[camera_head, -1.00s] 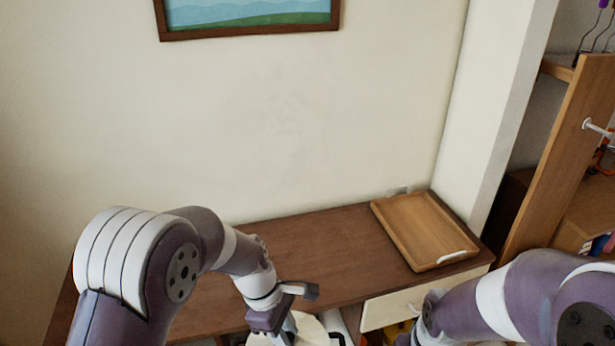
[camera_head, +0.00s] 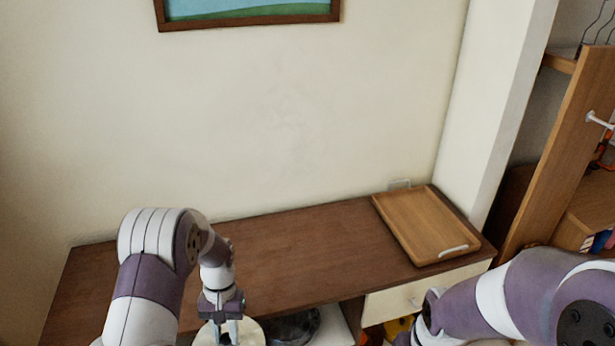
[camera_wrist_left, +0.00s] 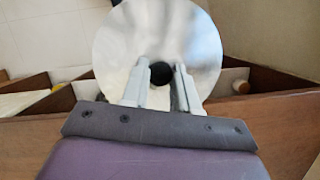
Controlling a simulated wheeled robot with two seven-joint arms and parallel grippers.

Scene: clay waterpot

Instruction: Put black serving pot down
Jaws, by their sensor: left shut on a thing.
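My left gripper (camera_head: 228,331) points down in front of the brown table and is shut on the black knob (camera_wrist_left: 161,72) of a round, pale silvery disc that looks like a lid (camera_head: 252,334). The disc also shows in the left wrist view (camera_wrist_left: 157,30), with the knob between the fingers. A dark round vessel (camera_head: 292,328), likely the black serving pot, shows at the bottom edge, just right of the disc and below the tabletop's front edge. Its lower part is cut off. My right arm comes in from the right, but its gripper is out of view.
The brown tabletop (camera_head: 300,255) is mostly bare. A wooden tray (camera_head: 425,225) with a pale handle lies at its right end. A cream drawer front (camera_head: 425,290) is below it. A wooden shelf (camera_head: 560,150) stands at the far right; a wall is behind.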

